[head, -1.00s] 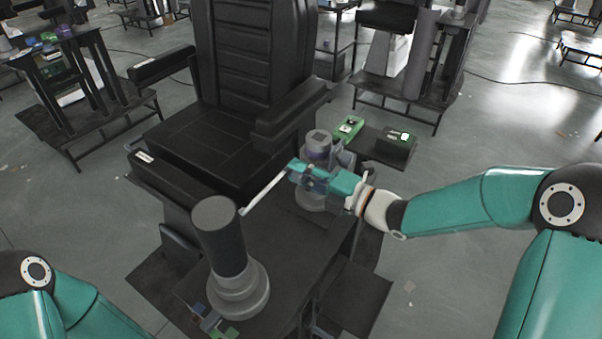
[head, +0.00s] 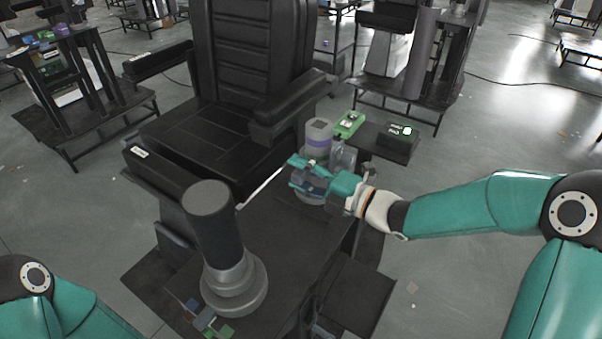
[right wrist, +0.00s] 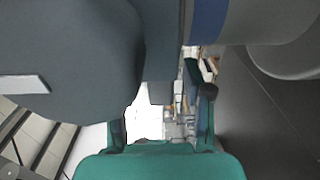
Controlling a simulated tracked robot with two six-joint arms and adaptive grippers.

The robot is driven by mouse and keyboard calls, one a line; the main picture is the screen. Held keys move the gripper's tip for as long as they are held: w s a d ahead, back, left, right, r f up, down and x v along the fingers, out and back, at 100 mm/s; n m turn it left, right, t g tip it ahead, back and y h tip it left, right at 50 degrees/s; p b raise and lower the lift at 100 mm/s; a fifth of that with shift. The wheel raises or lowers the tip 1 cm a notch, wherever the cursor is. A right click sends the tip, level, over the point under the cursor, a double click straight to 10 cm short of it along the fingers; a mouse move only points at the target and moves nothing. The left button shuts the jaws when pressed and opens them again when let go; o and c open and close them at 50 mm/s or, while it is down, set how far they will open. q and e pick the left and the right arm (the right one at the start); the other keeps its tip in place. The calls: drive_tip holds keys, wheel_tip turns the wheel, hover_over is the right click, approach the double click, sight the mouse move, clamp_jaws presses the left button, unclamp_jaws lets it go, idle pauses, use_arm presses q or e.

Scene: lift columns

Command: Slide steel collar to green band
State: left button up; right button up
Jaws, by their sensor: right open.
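A dark upright column (head: 212,235) with a grey stepped ring (head: 236,290) around its foot stands on the black platform at front left. A second, paler column (head: 319,132) with a purple band (head: 318,150) stands by the right armrest. I cannot tell for sure which grey ring is the steel collar, and I make out no green band on either column. My right gripper (head: 302,178) is open at the lower part of the paler column, hiding some of it. The right wrist view shows a blue band (right wrist: 208,20) on a grey cylinder. My left gripper is out of frame.
A black chair (head: 255,50) with armrests rises behind the platform (head: 285,245). A green item (head: 349,124) and a black box (head: 398,143) lie right of the paler column. Blue and green pieces (head: 208,319) lie by the dark column's foot. Open floor is to the right.

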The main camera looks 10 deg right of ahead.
drive_tip(key=v, duration=1.2)
drive_tip(key=shift+r, duration=0.1)
